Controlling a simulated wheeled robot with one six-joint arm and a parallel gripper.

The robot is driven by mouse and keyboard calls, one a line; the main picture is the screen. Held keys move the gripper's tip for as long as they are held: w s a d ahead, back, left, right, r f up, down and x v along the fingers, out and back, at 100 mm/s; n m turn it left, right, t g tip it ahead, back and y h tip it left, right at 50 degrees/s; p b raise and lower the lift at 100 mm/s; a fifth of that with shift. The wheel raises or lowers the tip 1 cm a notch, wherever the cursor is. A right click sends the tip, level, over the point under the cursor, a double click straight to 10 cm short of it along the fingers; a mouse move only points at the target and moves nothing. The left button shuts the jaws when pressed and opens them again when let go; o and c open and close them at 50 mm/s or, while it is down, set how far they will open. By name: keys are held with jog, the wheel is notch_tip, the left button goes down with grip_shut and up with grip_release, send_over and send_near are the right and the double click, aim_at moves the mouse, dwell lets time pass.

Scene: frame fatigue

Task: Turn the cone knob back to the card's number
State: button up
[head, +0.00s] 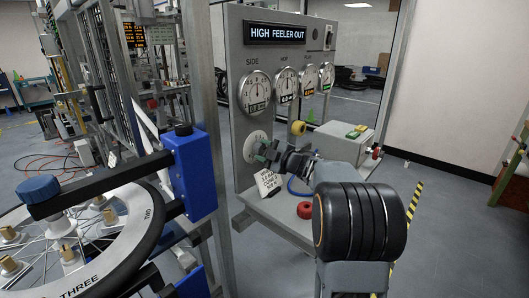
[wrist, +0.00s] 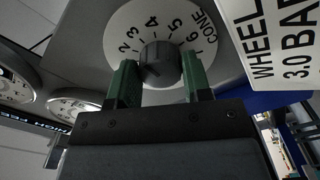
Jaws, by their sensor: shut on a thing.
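The cone knob (wrist: 160,64) is a dark round knob on a white dial plate (wrist: 118,40) marked CONE, with numbers from 2 to 6 readable around it. My gripper (wrist: 160,78) has its green fingers on both sides of the knob and is shut on it. Which number the knob points at I cannot tell. The card (wrist: 270,45) is white, beside the dial at right in the wrist view, reading WHEEL and 3.0 BAR; the rest is cut off. In the head view my gripper (head: 266,151) reaches the dial plate (head: 254,143), and the card (head: 268,182) leans below it.
The grey panel (head: 235,90) carries a row of gauges (head: 255,92) above the dial and a sign reading HIGH FEELER OUT (head: 276,33). A red knob (head: 305,209) and a grey box (head: 345,143) are on the bench. A spoked wheel (head: 130,235) with a blue clamp (head: 190,170) stands left.

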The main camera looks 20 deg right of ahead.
jog(key=o, duration=0.9)
jog(key=v, duration=1.3)
jog(key=shift+s+d, duration=0.1)
jog(key=shift+s, duration=0.3)
